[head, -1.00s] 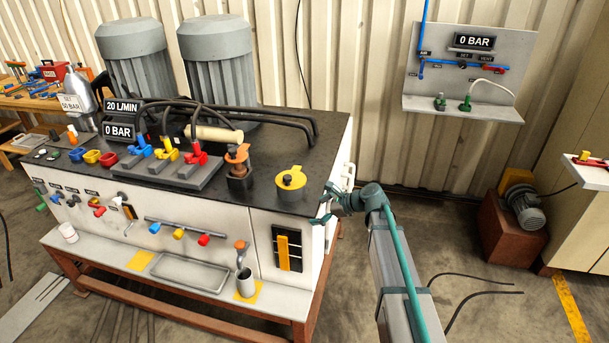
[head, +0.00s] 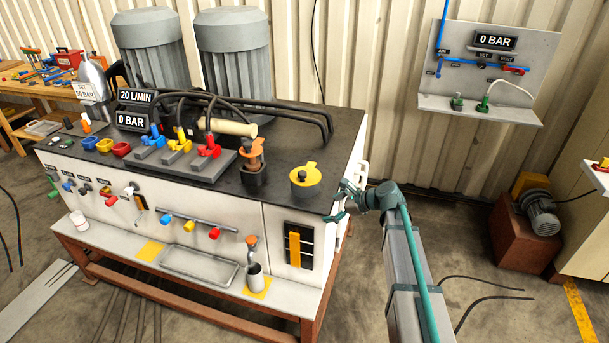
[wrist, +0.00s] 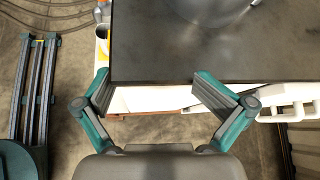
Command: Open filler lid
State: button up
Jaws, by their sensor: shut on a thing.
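An orange-topped fitting (head: 252,160) stands left of the filler. White pipes (wrist: 285,112) run by the bench side. A panel with an orange bar (head: 294,247) is on the bench front.

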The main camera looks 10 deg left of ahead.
jog(key=r+y, duration=0.1)
jog(key=r, duration=0.4)
jog(key=w+r+m+y, duration=0.1)
jog(key=r, duration=0.1)
jog(key=shift+a+r+t+y, duration=0.15)
jog(key=shift+r+t+y, duration=0.15)
jog(key=shift+t, duration=0.1)
jog(key=shift+c, duration=0.3)
jog(key=shift+h, duration=0.4)
jog(key=s+d, duration=0.1)
jog(key=d, duration=0.2)
jog(key=s+d, duration=0.1)
jog(key=d, duration=0.1)
jog(key=shift+s+d+r, duration=0.25)
jog(key=shift+s+d, duration=0.05)
jog(key=shift+d, duration=0.05)
jog(key=shift+c, duration=0.5)
jog(key=shift+n+g+h, duration=0.3)
jog(key=shift+n+h, duration=0.3)
jog(key=shift+h, duration=0.2)
jog(key=d, duration=0.1)
jog(key=s+d+f, duration=0.1)
jog(key=s+d, duration=0.1)
jog(key=d, duration=0.1)
jog(key=shift+s+f, duration=0.15)
jog(key=shift+f, duration=0.25)
